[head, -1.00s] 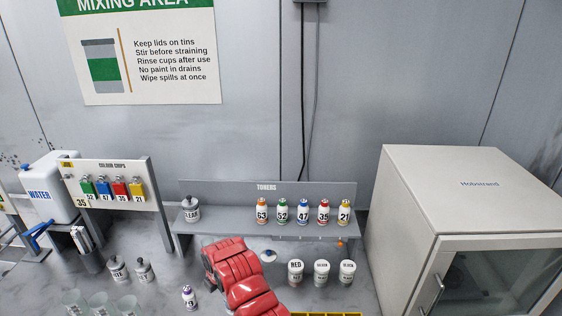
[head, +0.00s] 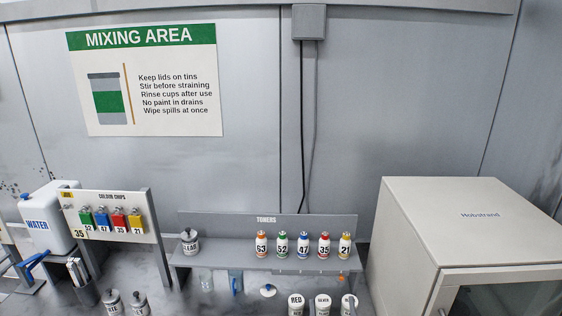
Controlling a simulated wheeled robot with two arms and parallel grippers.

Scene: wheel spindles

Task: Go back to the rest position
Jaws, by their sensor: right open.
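Neither of my grippers can be made out in the head view, and no part of my red arm shows. The toner shelf (head: 255,262) stands against the back wall. On it are several numbered bottles, among them bottle 63 (head: 261,244) and bottle 21 (head: 345,244), and a tin marked CLEAR (head: 190,241) at its left end. A white lid with a blue knob (head: 267,290) lies on the bench in front of the shelf.
A large pale Hobstrand cabinet (head: 455,215) fills the right side. The colour chips board (head: 108,222) and a water container (head: 47,222) stand at left. Tins, one marked RED (head: 296,303), stand at the bottom edge. A clear vessel with blue parts (head: 222,282) is below the shelf.

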